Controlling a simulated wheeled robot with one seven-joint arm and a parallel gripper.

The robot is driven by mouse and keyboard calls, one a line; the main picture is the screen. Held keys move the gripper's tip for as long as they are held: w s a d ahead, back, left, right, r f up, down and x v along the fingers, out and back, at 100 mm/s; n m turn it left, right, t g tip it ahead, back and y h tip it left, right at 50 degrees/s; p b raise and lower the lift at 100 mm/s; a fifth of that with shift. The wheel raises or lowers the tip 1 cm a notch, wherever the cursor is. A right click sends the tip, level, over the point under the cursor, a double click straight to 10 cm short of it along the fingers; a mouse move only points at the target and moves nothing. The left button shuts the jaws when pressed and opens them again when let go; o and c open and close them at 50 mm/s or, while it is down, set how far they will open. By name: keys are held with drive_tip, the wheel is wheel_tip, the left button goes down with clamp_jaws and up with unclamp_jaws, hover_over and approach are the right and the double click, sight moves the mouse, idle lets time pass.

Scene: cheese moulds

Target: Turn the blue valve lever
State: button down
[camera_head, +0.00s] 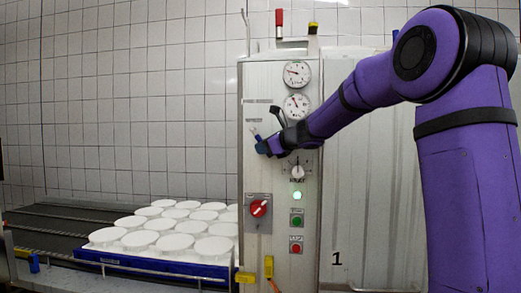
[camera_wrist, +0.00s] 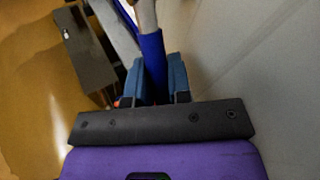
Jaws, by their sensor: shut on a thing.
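The blue valve lever (camera_wrist: 152,62) runs between the two fingers of my gripper (camera_wrist: 156,78) in the wrist view, with a pale metal stem beyond it. My gripper is shut on the lever. In the head view my gripper (camera_head: 268,144) is at the upper part of the metal control panel (camera_head: 277,172), below the gauges. There the lever is mostly covered by the fingers, so its exact angle is hard to tell.
Two round gauges (camera_head: 297,73) sit above my gripper. White moulds (camera_head: 172,243) stand on a blue tray (camera_head: 150,268) at the left.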

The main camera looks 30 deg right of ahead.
drive_tip(key=shift+s+d+r+n+g+h, duration=0.3)
drive_tip(key=shift+d+r+n+g+h, duration=0.15)
drive_tip(key=shift+r+g+h, duration=0.25)
drive_tip(key=shift+s+d+r+n+g+h, duration=0.3)
drive_tip(key=shift+n+g+h, duration=0.2)
drive_tip(key=shift+g, duration=0.3)
drive_tip(key=shift+d+r, duration=0.1)
drive_tip(key=c, duration=1.3)
unclamp_jaws()
drive_tip(key=shift+c, duration=0.2)
drive_tip(key=v, duration=1)
drive_tip(key=shift+s+r, duration=0.25)
drive_tip(key=shift+r, duration=0.05)
